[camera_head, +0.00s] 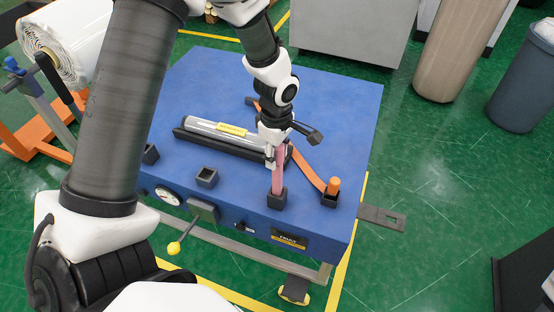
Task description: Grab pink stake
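The pink stake (278,180) stands upright with its lower end in a black square socket (277,199) near the front edge of the blue table (335,110). My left gripper (278,155) points down over the stake, with its fingers close on both sides of the upper part. It looks shut on the stake, and the fingers hide the stake's top. My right gripper is not in view.
An orange stake (333,186) stands in another socket at the right front, by an orange strap (312,167). A wrapped roll (220,132) lies in a dark cradle behind. An empty socket (207,177) is to the left. A gauge (168,195) sits on the front.

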